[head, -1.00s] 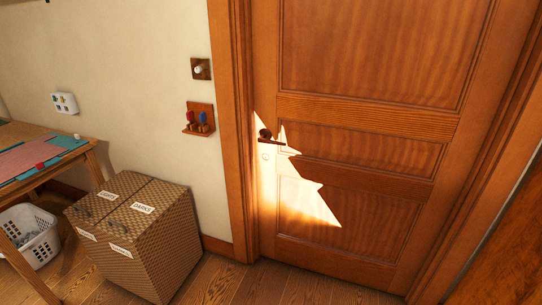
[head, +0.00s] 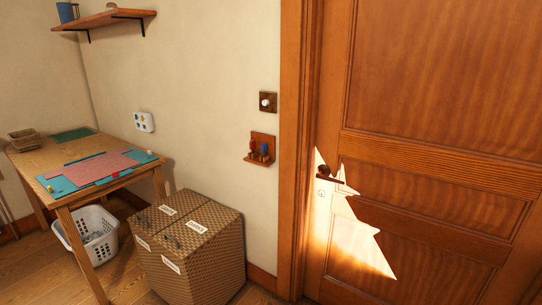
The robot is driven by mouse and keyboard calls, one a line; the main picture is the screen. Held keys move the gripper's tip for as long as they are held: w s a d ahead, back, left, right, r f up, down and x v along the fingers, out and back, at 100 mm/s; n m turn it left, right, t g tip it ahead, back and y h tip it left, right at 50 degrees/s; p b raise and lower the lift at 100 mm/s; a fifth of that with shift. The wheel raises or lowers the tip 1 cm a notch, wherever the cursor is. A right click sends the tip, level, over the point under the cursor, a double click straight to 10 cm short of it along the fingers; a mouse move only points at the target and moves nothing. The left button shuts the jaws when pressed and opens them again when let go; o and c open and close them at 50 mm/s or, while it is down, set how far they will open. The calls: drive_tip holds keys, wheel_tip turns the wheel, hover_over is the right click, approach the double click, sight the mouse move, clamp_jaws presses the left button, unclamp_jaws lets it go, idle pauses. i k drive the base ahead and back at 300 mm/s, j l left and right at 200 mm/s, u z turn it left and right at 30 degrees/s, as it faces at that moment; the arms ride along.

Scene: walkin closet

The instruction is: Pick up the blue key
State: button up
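A small wooden key holder (head: 261,150) is fixed on the wall to the left of the door. A blue item (head: 264,147), which looks like the blue key, stands in it on the right. A red one (head: 252,145) stands beside it on the left. Both are small in the head view, and their lower parts are hard to make out. My gripper is not in view.
A tall woven hamper (head: 195,250) stands on the floor below the holder. A wooden table (head: 140,168) with mats is at the left, a white basket (head: 105,245) under it. The closed door (head: 430,130) fills the right.

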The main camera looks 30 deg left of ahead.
sight(263, 147)
drive_tip(key=i+j, duration=0.15)
drive_tip(key=j, duration=0.25)
drive_tip(key=i+j, duration=0.15)
drive_tip(key=j, duration=0.25)
drive_tip(key=i+j, duration=0.2)
drive_tip(key=j, duration=0.2)
